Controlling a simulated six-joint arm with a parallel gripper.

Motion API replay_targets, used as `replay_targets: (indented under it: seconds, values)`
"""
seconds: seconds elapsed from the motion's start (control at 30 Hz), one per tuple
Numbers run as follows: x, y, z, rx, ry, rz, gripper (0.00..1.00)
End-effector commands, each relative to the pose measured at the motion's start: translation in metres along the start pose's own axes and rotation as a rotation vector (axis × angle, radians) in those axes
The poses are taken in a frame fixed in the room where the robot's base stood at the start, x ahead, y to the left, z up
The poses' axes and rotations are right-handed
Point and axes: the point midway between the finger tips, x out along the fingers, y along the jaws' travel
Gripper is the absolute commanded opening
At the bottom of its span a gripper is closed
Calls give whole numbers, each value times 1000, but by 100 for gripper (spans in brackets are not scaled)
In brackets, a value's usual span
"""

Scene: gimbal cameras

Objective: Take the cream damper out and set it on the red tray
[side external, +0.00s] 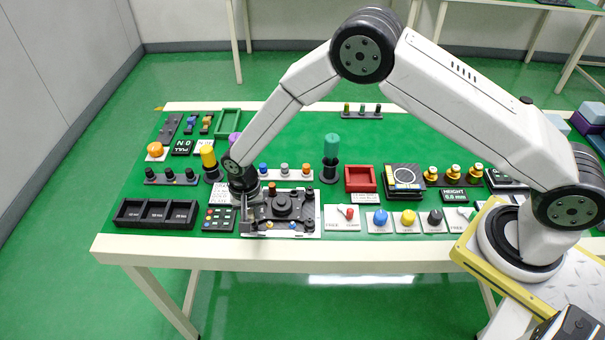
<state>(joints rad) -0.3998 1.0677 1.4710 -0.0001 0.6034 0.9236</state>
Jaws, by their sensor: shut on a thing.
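My gripper (246,222) points down at the left edge of the dark gimbal device (283,207). It is shut on a small part there. The fingers and the wrist hide that part, so I cannot make out its colour or whether it is still seated. An orange-topped piece (272,187) shows at the back of the device and a blue one (292,226) at its front. I cannot make out the cream damper for sure. The red tray (361,179) stands to the right of the device, and it looks empty.
A tall green-topped post (331,150) stands between the device and the red tray. A rack of coloured knobs (285,172) is behind the device. A black three-part bin (155,213) lies to the left. Switch and button plates (408,218) line the front right.

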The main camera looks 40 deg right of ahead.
Motion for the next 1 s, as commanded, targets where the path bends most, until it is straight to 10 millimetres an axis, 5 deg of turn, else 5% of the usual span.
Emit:
replay_targets:
  seconds: [1.0]
  values:
    - [-20,0,0,0,2,-2,0]
